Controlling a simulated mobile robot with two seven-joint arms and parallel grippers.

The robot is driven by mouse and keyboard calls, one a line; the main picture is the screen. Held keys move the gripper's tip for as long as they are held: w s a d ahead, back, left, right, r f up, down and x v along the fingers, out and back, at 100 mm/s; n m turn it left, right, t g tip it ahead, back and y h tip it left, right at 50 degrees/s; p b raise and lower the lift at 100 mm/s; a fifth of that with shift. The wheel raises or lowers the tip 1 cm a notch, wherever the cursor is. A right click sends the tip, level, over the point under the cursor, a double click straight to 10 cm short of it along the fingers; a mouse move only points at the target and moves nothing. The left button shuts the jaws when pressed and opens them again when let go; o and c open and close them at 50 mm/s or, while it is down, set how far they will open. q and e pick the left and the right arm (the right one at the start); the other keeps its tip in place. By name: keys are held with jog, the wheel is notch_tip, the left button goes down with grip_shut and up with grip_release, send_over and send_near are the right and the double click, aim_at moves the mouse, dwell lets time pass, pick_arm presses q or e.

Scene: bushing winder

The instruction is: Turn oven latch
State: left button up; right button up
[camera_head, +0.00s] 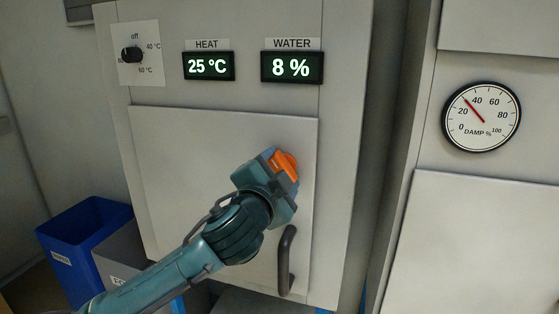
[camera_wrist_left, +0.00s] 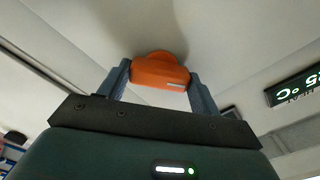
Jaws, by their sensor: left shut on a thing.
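The orange oven latch (camera_head: 284,164) sits near the upper right of the closed oven door (camera_head: 190,150). In the left wrist view the latch (camera_wrist_left: 160,72) lies between the two fingers of my left gripper (camera_wrist_left: 160,85), which is shut on it. In the head view my left gripper (camera_head: 279,172) reaches up from the lower left and hides part of the latch. A dark door handle (camera_head: 287,260) is below the gripper, apart from it. My right gripper is in neither view.
Above the door are a dial (camera_head: 131,54), a HEAT display (camera_head: 208,66) reading 25 °C and a WATER display (camera_head: 292,67) reading 8 %. A round damp gauge (camera_head: 481,117) is at the right. A blue bin (camera_head: 75,240) and a grey bin (camera_head: 118,258) stand at the lower left.

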pick_arm(q)
jog(key=m+p, duration=0.5)
jog(key=m, duration=0.2)
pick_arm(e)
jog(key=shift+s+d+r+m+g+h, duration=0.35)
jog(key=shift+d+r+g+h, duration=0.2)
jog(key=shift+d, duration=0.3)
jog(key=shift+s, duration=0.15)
pick_arm(q)
jog(key=o, duration=1)
